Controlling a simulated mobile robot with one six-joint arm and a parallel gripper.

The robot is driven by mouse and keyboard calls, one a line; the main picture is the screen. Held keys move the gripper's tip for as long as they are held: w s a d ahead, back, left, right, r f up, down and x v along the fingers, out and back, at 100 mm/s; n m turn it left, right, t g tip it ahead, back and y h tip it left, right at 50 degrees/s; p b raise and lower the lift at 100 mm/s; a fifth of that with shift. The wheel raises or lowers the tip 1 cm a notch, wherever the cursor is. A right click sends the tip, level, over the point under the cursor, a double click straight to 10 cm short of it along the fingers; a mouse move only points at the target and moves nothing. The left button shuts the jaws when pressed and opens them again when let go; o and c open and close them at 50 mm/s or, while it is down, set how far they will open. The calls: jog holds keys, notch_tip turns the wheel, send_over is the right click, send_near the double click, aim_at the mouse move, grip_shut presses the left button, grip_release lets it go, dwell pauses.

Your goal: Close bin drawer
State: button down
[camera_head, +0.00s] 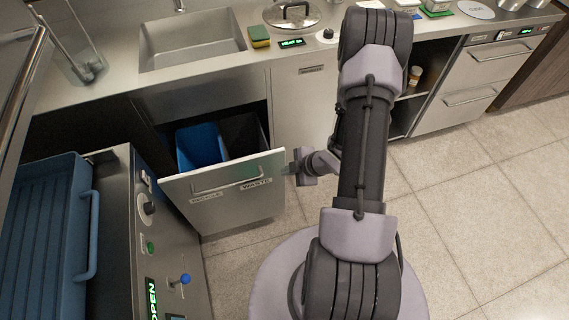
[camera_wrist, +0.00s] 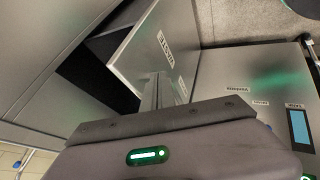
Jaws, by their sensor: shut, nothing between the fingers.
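The bin drawer (camera_head: 232,196) is pulled open below the sink counter. Its front panel carries a handle and labels reading RECYCLE and WASTE. A blue bin (camera_head: 199,146) and a dark bin (camera_head: 243,135) sit inside it. My gripper (camera_head: 287,170) is shut and empty at the right edge of the drawer front. In the wrist view the gripper's fingers (camera_wrist: 158,92) overlap the drawer front (camera_wrist: 150,50) near the WASTE label; I cannot tell whether they touch it.
A machine with a blue-handled blue tray (camera_head: 88,235) stands left of the drawer. The sink (camera_head: 190,45) and counter are above. An open shelf with a small jar (camera_head: 414,76) is at the right. Tiled floor (camera_head: 470,200) is clear at the right.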

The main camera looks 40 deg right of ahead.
aim_at(268, 165)
jog(key=shift+w+f+b, duration=0.45)
jog(key=shift+w+f, duration=0.25)
jog(key=shift+w, duration=0.5)
jog(key=shift+w+f+b, duration=0.5)
jog(key=shift+w+f, duration=0.15)
jog(key=shift+w, duration=0.5)
jog(key=shift+w+f+b, duration=0.45)
jog(key=shift+w+f, duration=0.25)
jog(key=shift+w, duration=0.5)
